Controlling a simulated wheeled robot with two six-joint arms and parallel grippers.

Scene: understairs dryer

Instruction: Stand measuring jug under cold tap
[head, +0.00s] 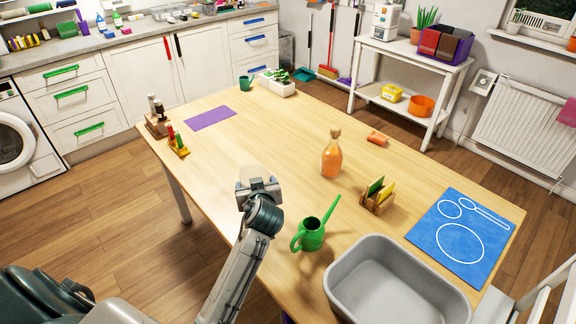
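I can make out no measuring jug and no cold tap in the head view. One arm comes up from the bottom, left of the middle; I take its gripper to be my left gripper (258,188). It is over the near edge of the wooden table (275,140), left of the green watering can (311,234). My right gripper is not in view.
A purple mat (210,118) lies at left. A white shelf (410,60) stands behind. The table's middle is clear.

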